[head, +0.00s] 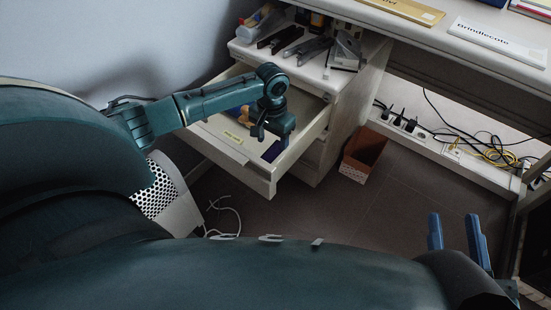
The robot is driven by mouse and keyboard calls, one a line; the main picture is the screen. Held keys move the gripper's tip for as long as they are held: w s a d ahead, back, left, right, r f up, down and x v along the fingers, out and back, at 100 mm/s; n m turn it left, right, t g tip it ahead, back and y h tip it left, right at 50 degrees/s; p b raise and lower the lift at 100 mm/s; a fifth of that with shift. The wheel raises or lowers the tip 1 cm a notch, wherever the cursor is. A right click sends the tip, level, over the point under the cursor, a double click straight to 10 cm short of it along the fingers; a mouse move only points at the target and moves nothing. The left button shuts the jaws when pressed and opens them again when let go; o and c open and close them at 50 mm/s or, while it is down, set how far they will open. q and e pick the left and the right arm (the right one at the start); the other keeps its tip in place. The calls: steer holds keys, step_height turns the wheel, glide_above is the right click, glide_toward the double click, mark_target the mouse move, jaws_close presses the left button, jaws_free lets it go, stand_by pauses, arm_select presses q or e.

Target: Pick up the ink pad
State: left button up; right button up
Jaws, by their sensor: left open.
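A small dark blue piece that looks like the ink pad (271,152) lies in the open drawer (259,181), near its front right corner. My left gripper (272,138) is open above the drawer, pointing down, just above and behind the blue piece in the picture. It partly hides the piece, and I see nothing between its fingers. I cannot tell the exact gap between fingers and pad. My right gripper (455,236) is at the lower right, its two blue fingers apart and empty, far from the drawer.
Staplers and other items crowd the cabinet top (290,62). A brown bin (362,153) stands right of the cabinet. Cables and a power strip (401,122) lie under the desk.

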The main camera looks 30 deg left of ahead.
arm_select(q)
step_height(320, 180, down, 4)
steer(key=b, duration=0.3)
steer(key=shift+w+d+f, duration=0.1)
steer(key=shift+f, duration=0.05)
steer(key=shift+f+b, duration=0.3)
steer(key=shift+f, duration=0.35)
steer(key=c, duration=0.7)
arm_select(e)
steer(key=shift+w+r+n+t+y, duration=0.2)
steer(key=shift+r+n+t+y, duration=0.1)
steer(key=shift+r+y, duration=0.2)
steer(key=shift+w+r+n+t+y, duration=0.2)
steer(key=shift+r+n+t+y, duration=0.15)
steer(key=shift+r, duration=0.2)
arm_select(q)
steer(key=shift+o, duration=0.2)
steer(key=shift+r, duration=0.1)
